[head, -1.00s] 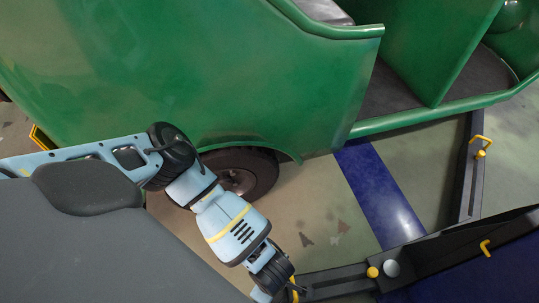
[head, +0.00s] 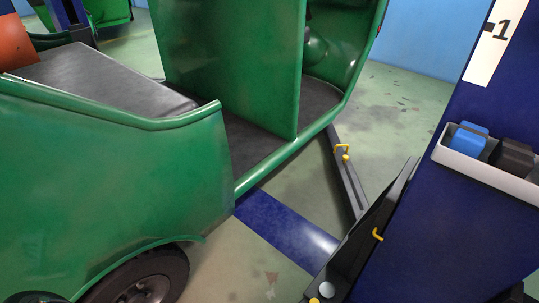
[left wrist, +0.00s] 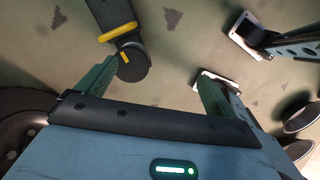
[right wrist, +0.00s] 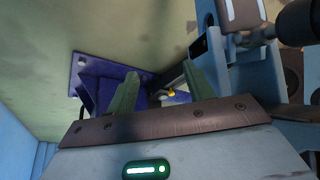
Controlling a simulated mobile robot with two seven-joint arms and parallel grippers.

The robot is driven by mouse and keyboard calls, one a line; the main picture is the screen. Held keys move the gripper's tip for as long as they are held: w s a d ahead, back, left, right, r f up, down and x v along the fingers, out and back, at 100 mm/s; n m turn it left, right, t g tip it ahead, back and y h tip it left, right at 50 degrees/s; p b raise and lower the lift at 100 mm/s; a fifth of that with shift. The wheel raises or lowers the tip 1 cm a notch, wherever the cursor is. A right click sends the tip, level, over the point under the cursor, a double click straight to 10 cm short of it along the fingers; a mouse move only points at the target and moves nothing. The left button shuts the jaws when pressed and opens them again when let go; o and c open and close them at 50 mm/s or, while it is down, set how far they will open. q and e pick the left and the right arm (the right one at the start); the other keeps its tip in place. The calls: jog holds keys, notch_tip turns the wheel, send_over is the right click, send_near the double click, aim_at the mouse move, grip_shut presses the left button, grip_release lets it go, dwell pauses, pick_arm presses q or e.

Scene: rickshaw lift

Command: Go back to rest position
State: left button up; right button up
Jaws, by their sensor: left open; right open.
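My left gripper (left wrist: 156,85) is open in the left wrist view, its two green fingers apart with only floor between them. A dark lift arm end (left wrist: 122,45) with a yellow band is just beyond its left finger. My right gripper (right wrist: 160,85) is open and empty in the right wrist view. A blue base plate with bolts (right wrist: 82,62) is behind its left finger, and a small yellow part shows between the fingers. Neither gripper shows in the head view. The green rickshaw (head: 110,185) fills the left and middle of the head view, its wheel on the floor.
A dark blue lift post (head: 440,230) with a grey tray (head: 490,178) stands at right. A dark lift arm (head: 345,175) with yellow handles reaches along the floor beside the rickshaw. A tyre (left wrist: 20,125) is close left of my left gripper.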

pick_arm(q)
jog(key=s+d+r+n+h+p, duration=0.55)
jog(key=s+d+r+n, duration=0.2)
jog(key=d+r, duration=0.5)
jog(key=d+r+n+t+h+p, duration=0.2)
jog(key=d+r+n+h+p, duration=0.15)
jog(key=r+n+p, duration=0.75)
jog(key=s+a+r+n+t+y+p, duration=0.2)
jog(key=a+r+n+p, duration=0.3)
jog(key=a+n, duration=0.5)
jog(key=s+a+r+n+t+y+p, duration=0.2)
jog(key=a+r+n+p, duration=0.3)
jog(key=a+n, duration=0.5)
jog(key=s+a+r+n+t+y+p, duration=0.2)
jog(key=a+r+n+p, duration=0.4)
jog(key=a+n, duration=0.5)
jog(key=t+y+p, duration=0.1)
jog(key=y, duration=0.1)
jog(key=shift+y, duration=0.3)
pick_arm(e)
jog(key=w+r+t, duration=0.2)
jog(key=w+r, duration=0.2)
jog(key=r, duration=1.3)
jog(key=w+a+r+t, duration=0.1)
jog(key=w+r, duration=0.3)
jog(key=r, duration=1.3)
jog(key=shift+w+a+r+t, duration=0.2)
jog(key=shift+w+r+t, duration=0.2)
jog(key=shift+t, duration=0.1)
